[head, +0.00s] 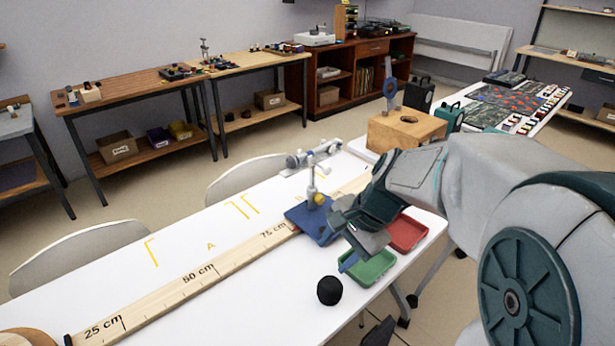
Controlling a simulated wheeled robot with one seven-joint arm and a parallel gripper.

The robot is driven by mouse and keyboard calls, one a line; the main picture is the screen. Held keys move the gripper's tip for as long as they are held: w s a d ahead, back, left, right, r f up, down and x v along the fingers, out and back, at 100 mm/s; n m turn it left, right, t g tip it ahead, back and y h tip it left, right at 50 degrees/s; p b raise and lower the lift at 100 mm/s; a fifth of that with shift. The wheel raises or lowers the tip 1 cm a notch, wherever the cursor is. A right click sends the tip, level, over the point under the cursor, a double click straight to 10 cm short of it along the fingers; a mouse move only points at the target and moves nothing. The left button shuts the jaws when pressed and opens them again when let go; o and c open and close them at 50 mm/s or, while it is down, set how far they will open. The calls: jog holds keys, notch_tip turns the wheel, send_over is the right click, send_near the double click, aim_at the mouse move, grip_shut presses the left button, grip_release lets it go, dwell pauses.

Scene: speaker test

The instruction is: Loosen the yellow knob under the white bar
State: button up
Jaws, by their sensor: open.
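A small stand with a blue base (303,216) and a pale upright post stands on the white table. A whitish bar (313,156) lies across the top of the post. A small yellow knob (319,198) shows low on the post's right side, under the bar. My gripper (349,224) is open just right of the knob, over the right part of the blue base. It looks apart from the knob, but depth is hard to judge. My gripper hides part of the base.
A wooden ruler (190,285) runs along the white table (120,265) up to the stand. A wooden box (405,130) stands behind. The table's left part is mostly clear.

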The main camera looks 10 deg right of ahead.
jog(key=w+d+f+m+t+y+b, duration=0.25)
jog(key=w+f+m+y, duration=0.2)
jog(key=w+m, duration=0.7)
jog(key=m+t+y+b, duration=0.1)
jog(key=m+t+b, duration=0.35)
jog(key=m, duration=0.65)
send_near(323, 200)
jog(key=shift+t, duration=0.5)
jog(key=x, duration=0.9)
jog(key=shift+s+a+f, duration=0.15)
jog(key=shift+a+f, duration=0.05)
jog(key=shift+a, duration=0.1)
jog(key=shift+n, duration=0.25)
jog(key=c, duration=1)
